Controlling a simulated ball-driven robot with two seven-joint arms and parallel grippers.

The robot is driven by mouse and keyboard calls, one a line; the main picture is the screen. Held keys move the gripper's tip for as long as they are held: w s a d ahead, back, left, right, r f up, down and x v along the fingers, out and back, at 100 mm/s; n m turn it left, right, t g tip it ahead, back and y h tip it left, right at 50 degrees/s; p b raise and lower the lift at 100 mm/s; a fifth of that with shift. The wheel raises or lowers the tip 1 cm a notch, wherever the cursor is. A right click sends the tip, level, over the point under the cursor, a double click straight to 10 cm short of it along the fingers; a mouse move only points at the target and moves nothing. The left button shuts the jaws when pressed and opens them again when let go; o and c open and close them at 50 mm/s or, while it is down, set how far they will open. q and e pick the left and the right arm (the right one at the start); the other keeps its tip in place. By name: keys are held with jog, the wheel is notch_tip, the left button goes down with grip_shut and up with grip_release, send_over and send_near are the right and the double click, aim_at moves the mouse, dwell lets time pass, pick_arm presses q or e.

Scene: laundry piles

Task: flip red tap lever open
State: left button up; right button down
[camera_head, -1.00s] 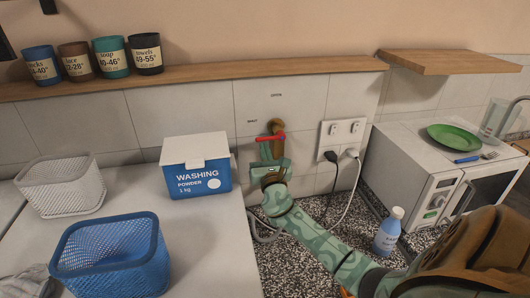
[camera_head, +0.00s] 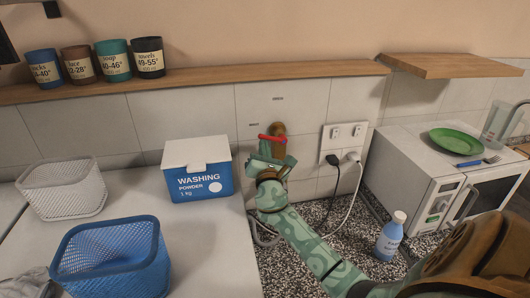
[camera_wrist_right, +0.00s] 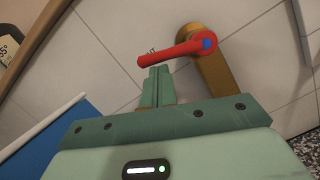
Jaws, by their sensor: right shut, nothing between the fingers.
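The red tap lever (camera_head: 271,138) is on a brass tap (camera_head: 279,129) on the tiled wall. In the head view it lies nearly level, its free end to the left and slightly higher than its pivot. The right wrist view shows the lever (camera_wrist_right: 175,52) with a blue pivot cap beside the brass tap body (camera_wrist_right: 213,76). My right gripper (camera_head: 264,153) is shut and empty. Its fingertips (camera_wrist_right: 155,72) are right under the lever's free end and seem to touch it. My left gripper is not in view.
A blue-and-white washing powder box (camera_head: 198,168) stands left of my right gripper. Sockets with plugs and cables (camera_head: 343,143) are to its right. A wooden shelf (camera_head: 200,77) runs above. A bottle (camera_head: 390,236) and a microwave (camera_head: 424,190) are at the right.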

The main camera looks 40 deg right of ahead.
jog(key=r+m, duration=0.2)
jog(key=m, duration=0.1)
jog(key=shift+m+g+h+p, duration=0.3)
jog(key=shift+g+p, duration=0.05)
jog(key=shift+g, duration=0.05)
jog(key=shift+s+d+r+m+g+p, duration=0.3)
jog(key=shift+d+r+m+g+p, duration=0.35)
jog(key=shift+m+p, duration=0.9)
jog(key=shift+s+d+r+m+g+p, duration=0.35)
jog(key=shift+r+m+p, duration=0.4)
jog(key=shift+m, duration=1.55)
jog(key=shift+s+d+r+m+g+p, duration=0.25)
jog(key=shift+d+r+m+g+p, duration=0.35)
jog(key=shift+m+p, duration=0.95)
jog(key=shift+r+m+b, duration=0.1)
jog(key=shift+m+b, duration=0.3)
jog(key=shift+m, duration=0.1)
